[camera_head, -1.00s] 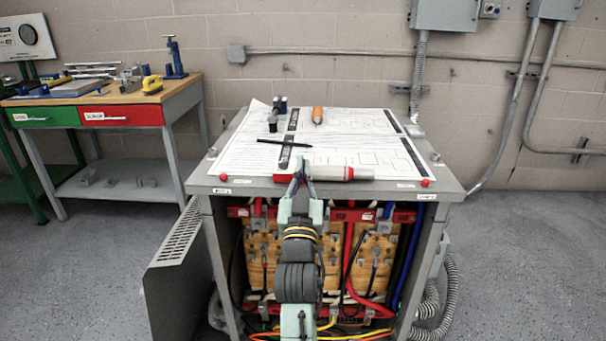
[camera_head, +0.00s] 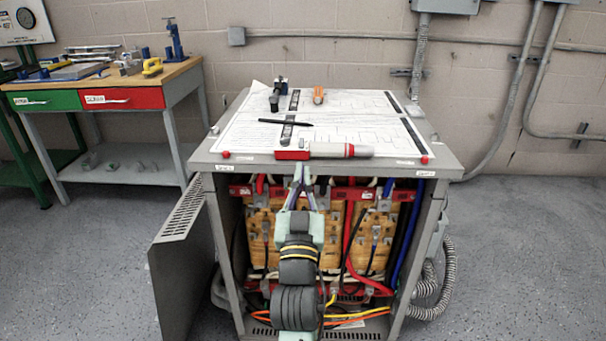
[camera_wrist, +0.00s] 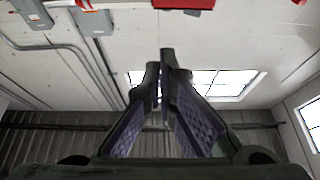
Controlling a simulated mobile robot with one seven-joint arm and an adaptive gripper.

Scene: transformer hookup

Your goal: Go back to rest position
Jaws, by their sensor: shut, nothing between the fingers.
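My gripper (camera_head: 302,172) is at the front of the transformer cabinet (camera_head: 222,243), just below the front edge of its top. Its fingers point up and away from me. In the wrist view my gripper (camera_wrist: 160,72) shows its two fingers close together at the tips, shut, with nothing seen between them. Beyond the tips are the ceiling and a skylight. My arm hides part of the open cabinet front.
The open side panel (camera_head: 180,255) juts out left. A workbench (camera_head: 187,75) stands at the back left.

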